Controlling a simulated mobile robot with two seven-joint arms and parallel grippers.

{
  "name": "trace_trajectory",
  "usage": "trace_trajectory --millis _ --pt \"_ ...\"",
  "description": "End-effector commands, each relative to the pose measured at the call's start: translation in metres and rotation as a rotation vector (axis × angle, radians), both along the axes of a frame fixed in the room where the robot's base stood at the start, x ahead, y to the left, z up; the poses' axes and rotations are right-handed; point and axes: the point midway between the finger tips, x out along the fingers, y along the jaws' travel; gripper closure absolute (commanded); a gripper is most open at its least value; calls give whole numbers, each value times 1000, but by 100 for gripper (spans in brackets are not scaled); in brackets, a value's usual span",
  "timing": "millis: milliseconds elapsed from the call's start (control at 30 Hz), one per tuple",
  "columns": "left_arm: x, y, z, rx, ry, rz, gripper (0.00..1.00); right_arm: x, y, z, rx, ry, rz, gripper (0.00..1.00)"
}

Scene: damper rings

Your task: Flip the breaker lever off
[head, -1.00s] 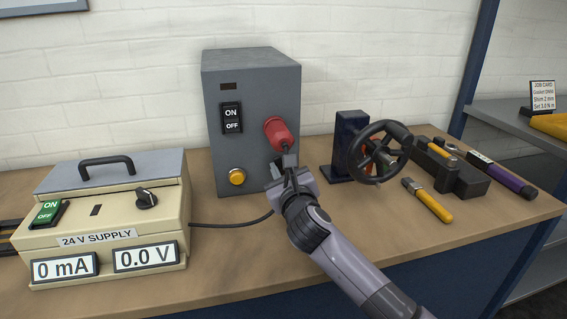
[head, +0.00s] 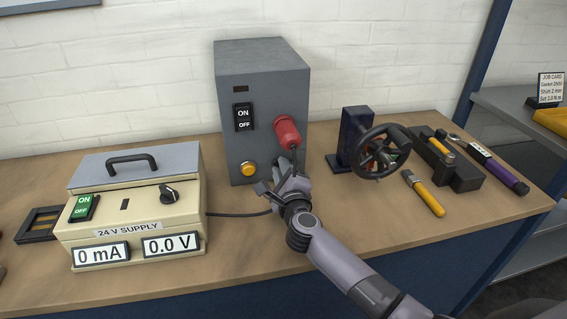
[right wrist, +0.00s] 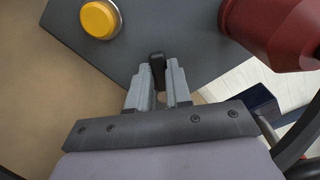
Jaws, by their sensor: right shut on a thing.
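The grey breaker box (head: 262,85) stands against the wall. Its front has a black ON/OFF plate (head: 243,117) and a yellow button (head: 249,169), which also shows in the right wrist view (right wrist: 100,19). A thick red handle (head: 287,131) sticks out at the box's right side; its end shows in the right wrist view (right wrist: 272,32). My right gripper (head: 292,170) is just below the red handle. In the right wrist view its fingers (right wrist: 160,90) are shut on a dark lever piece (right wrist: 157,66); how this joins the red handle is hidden. My left gripper is not seen.
A cream 24 V supply (head: 135,210) stands left of the box, reading 0 mA and 0.0 V. A black handwheel (head: 384,151) on a stand, a yellow-handled tool (head: 428,197) and black blocks (head: 450,165) lie to the right.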

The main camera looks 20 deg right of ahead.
Motion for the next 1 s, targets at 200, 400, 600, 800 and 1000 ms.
trace_trajectory --millis 200,400,600,800,1000 --pt "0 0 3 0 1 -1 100 -1 1 -3 -30 7 0 100" --pt "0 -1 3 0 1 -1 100 -1 1 -4 -36 8 1 100" --pt "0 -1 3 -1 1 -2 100 -1 1 -4 -36 9 0 68" --pt "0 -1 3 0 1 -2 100 0 1 -3 -34 6 0 55" --pt "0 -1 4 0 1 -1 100 -3 1 -2 -32 6 0 55"
